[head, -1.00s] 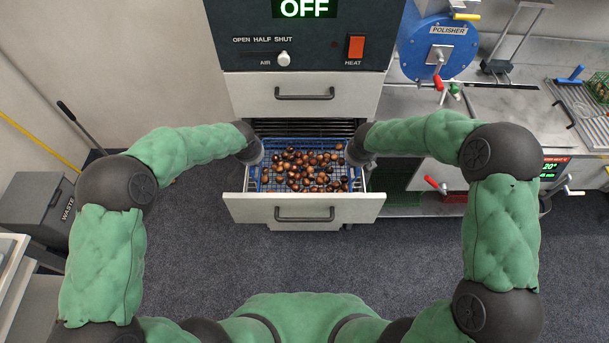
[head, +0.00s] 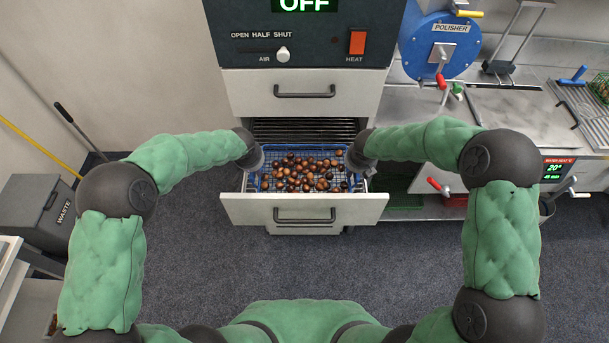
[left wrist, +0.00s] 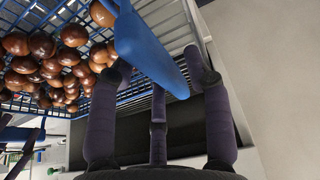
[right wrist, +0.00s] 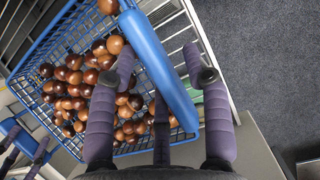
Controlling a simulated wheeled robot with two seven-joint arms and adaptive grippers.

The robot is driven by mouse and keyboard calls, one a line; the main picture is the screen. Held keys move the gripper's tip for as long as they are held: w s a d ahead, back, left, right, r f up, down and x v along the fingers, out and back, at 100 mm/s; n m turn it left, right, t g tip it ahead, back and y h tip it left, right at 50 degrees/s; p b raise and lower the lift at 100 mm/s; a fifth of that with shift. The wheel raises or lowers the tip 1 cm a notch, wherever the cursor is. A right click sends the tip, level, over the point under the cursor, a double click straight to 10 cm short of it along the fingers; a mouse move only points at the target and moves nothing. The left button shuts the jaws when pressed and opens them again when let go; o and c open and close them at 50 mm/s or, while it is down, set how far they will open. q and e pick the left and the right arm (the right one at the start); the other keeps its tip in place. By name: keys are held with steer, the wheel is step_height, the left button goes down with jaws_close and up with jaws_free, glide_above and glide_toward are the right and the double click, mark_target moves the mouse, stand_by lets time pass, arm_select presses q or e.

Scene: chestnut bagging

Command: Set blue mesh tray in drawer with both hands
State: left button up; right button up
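The blue mesh tray (head: 292,149) holds many brown chestnuts and lies within the open drawer (head: 243,209). Whether its base rests fully on the drawer floor is hidden. My left gripper (head: 253,161) is at the tray's left end, where its spread fingers (left wrist: 158,75) straddle the blue handle (left wrist: 145,45) with gaps beside it. My right gripper (head: 358,162) is at the right end, its fingers (right wrist: 160,70) likewise apart around the other blue handle (right wrist: 160,75).
Dark slatted racks (head: 300,130) lie behind the drawer, under a closed upper drawer (head: 304,92). A waste bin (head: 38,208) stands at left. The polisher (head: 440,45) and a steel counter are at right. The floor in front is clear.

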arm_select(q)
steer(key=shift+r, duration=0.1)
steer(key=shift+r, duration=0.3)
arm_select(e)
steer(key=v, duration=1.2)
arm_select(q)
steer(key=v, duration=1.1)
steer(key=shift+s, duration=0.2)
steer(key=shift+r, duration=0.1)
